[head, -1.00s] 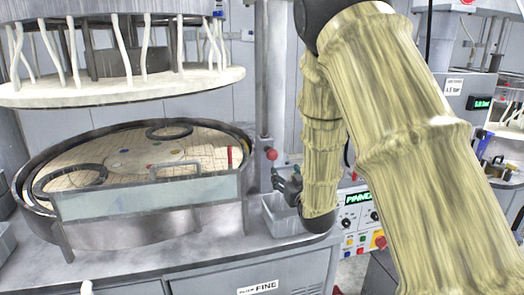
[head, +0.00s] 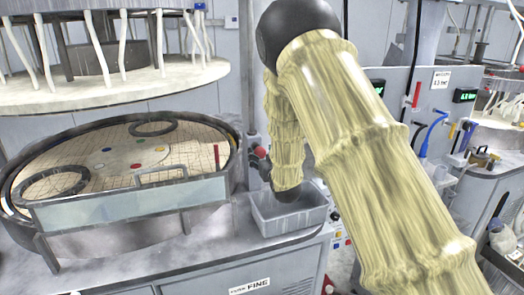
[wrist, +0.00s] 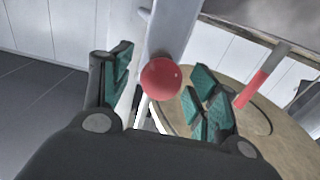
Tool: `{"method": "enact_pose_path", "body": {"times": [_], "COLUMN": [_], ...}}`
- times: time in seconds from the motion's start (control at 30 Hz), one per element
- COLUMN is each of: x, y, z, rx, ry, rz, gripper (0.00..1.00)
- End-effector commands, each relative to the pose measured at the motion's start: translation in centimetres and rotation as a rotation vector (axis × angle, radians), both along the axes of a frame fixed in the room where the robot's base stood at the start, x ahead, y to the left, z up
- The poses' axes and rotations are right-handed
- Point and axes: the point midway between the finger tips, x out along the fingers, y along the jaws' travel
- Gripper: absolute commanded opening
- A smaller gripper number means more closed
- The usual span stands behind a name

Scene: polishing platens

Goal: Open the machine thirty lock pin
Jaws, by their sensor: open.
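A red ball knob (head: 262,152), which looks like the lock pin's handle, sits on the grey upright post behind the right side of the round platen. In the wrist view the red knob (wrist: 160,78) lies between the two green-padded fingers, with gaps on both sides. My gripper (wrist: 161,66) is open and empty. In the head view my gripper (head: 259,167) is small and dark, close by the knob and partly hidden by my arm. The pin's shaft is mostly hidden behind the knob. I cannot read a machine number.
The round platen (head: 92,208) with rings and a clear guard stands left of the post. A pale upper plate (head: 110,92) hangs above it. A grey bin (head: 290,222) is on the bench below my gripper. A red upright marker (wrist: 252,88) is right of the fingers.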

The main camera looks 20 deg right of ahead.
Motion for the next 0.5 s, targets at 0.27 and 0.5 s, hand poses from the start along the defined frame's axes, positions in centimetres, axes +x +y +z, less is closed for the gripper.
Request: {"method": "enact_pose_path", "body": {"times": [0.27,0.5], "x": [1.30,1.30], "y": [-0.07,-0.16], "z": [-0.08,-0.10], "rx": [0.000,0.000], "ry": [0.002,0.001], "rz": [-0.002,-0.003], "gripper": [0.60,0.58]}}
